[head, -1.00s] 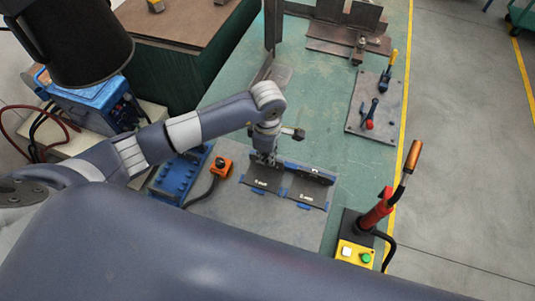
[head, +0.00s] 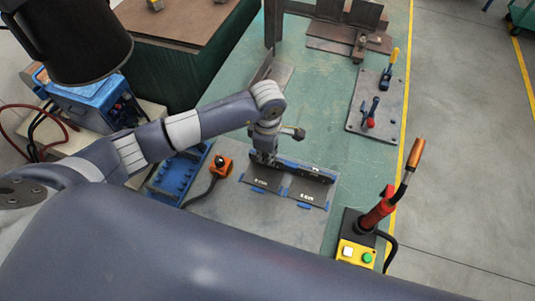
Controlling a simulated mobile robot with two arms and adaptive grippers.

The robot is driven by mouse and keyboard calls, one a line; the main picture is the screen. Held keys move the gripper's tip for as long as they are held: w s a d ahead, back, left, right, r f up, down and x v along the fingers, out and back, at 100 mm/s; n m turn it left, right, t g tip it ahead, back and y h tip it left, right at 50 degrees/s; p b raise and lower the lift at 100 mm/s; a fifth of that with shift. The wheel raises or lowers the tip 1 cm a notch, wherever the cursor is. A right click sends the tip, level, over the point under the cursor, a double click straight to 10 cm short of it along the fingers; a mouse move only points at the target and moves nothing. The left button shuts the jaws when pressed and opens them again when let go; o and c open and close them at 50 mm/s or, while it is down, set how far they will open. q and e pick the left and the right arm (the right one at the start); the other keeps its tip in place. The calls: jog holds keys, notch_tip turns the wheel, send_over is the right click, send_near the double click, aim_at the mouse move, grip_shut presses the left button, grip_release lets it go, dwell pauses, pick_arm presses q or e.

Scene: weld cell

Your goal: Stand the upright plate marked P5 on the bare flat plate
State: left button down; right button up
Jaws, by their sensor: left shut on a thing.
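My left gripper (head: 264,155) points down at the back edge of two dark flat plates and is shut on a dark upright plate (head: 298,170), seen as a narrow strip. The jaws cover part of it. A pale mark shows near its right end, too small to read. The left flat plate (head: 263,180) and the right flat plate (head: 309,190) lie side by side with blue pieces along their edges. Their white marks are unreadable. I cannot tell whether the upright plate touches the flat plates. My right gripper is out of view.
An orange box with a black knob (head: 221,165) and a blue tray (head: 177,180) stand left of the plates. A red torch in a holder (head: 377,212) and a yellow button box (head: 355,253) stand front right. A clamp board (head: 357,118) lies farther back. Bare green tabletop lies between.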

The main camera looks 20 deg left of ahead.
pick_arm(q)
jog(key=shift+f+b, duration=0.2)
jog(key=shift+b, duration=0.15)
dwell(0.6)
jog(key=c, duration=1.7)
grip_release()
jog(key=shift+r+p, duration=2.4)
jog(key=shift+r, duration=1.65)
